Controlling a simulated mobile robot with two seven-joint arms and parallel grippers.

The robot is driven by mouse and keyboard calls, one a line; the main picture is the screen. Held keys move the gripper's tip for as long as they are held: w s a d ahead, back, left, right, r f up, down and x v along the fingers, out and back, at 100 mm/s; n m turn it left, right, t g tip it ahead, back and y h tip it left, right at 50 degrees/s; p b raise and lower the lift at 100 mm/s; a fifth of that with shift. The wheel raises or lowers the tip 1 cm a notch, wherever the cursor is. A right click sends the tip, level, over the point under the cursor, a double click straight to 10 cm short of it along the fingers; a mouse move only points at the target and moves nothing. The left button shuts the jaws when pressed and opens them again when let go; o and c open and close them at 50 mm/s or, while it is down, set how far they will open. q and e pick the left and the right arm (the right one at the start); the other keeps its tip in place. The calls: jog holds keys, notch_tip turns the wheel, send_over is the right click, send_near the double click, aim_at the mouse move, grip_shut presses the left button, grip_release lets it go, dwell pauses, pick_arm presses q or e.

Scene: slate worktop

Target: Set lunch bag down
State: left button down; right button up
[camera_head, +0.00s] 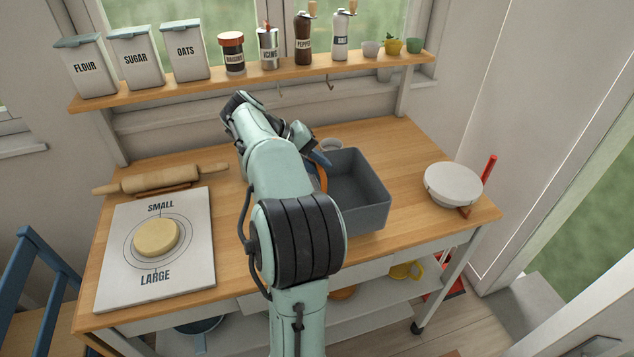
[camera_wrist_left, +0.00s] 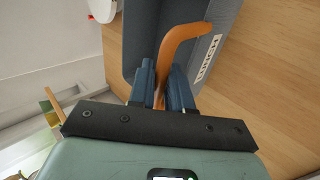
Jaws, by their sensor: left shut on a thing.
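The lunch bag (camera_head: 362,190) is a grey, open-topped box with an orange handle (camera_head: 322,177), right of the middle of the wooden worktop. My left gripper (camera_head: 319,160) is at its left side, partly hidden behind my arm. In the left wrist view, the blue fingers of the left gripper (camera_wrist_left: 161,88) are shut on the orange handle (camera_wrist_left: 182,38). The grey bag (camera_wrist_left: 146,30) lies just beyond them, with a pale lettered label on its side. The bag looks upright and on or very close to the worktop; contact underneath cannot be told. My right gripper is not in view.
A white board (camera_head: 190,270) with a round dough piece (camera_head: 156,238) and a rolling pin (camera_head: 160,179) are on the left. A white bowl-like item (camera_head: 453,184) stands at the right. A shelf (camera_head: 250,80) with jars runs above.

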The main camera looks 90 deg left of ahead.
aim_at(316, 181)
pick_arm(q)
notch_tip(316, 181, down, 4)
jog(key=shift+f+b, duration=0.25)
jog(key=shift+b, duration=0.1)
jog(key=c, duration=1.1)
grip_release()
jog(key=shift+o, duration=0.2)
jog(key=shift+r, duration=0.1)
jog(key=p+v, duration=0.1)
jog(key=v, duration=1.1)
jog(key=shift+p, duration=0.4)
jog(key=shift+d, duration=0.1)
